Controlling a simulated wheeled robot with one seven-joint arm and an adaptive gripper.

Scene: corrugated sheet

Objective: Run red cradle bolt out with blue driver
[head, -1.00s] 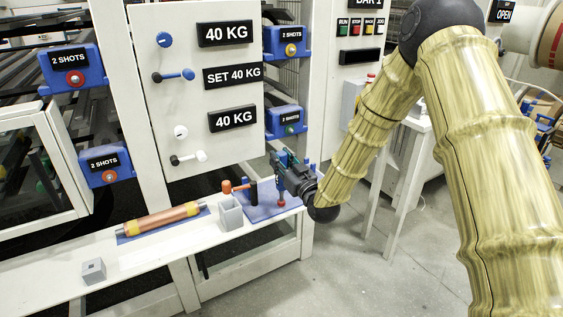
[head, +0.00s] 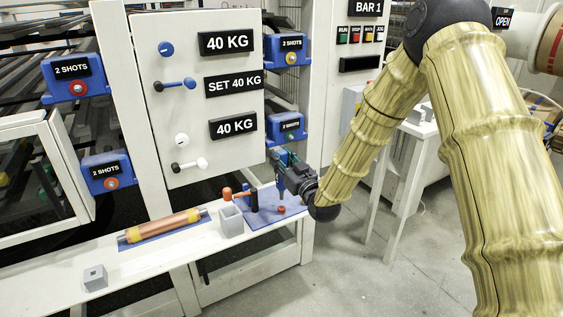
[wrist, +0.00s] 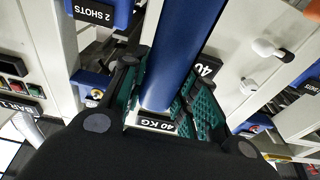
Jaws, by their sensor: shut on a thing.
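My gripper (head: 287,166) is shut on the blue driver (head: 281,187), just above the blue mat at the bench's right end. In the wrist view the driver's thick blue shaft (wrist: 185,50) runs between the green finger pads. A small red piece (head: 281,210) lies on the mat below the driver, apart from it. The cradle with the red bolt (head: 78,90) is the blue block at upper left, labelled 2 SHOTS, well away from my gripper. The other blue cradles have an orange-red bolt (head: 111,183), a yellow bolt (head: 292,58) and a green bolt (head: 290,138).
On the white bench (head: 155,262) are an orange-headed tool (head: 240,192), a grey open box (head: 231,221), a copper roller (head: 163,225) and a grey block (head: 95,278). A white panel (head: 188,130) with knobs and 40 KG signs stands behind.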

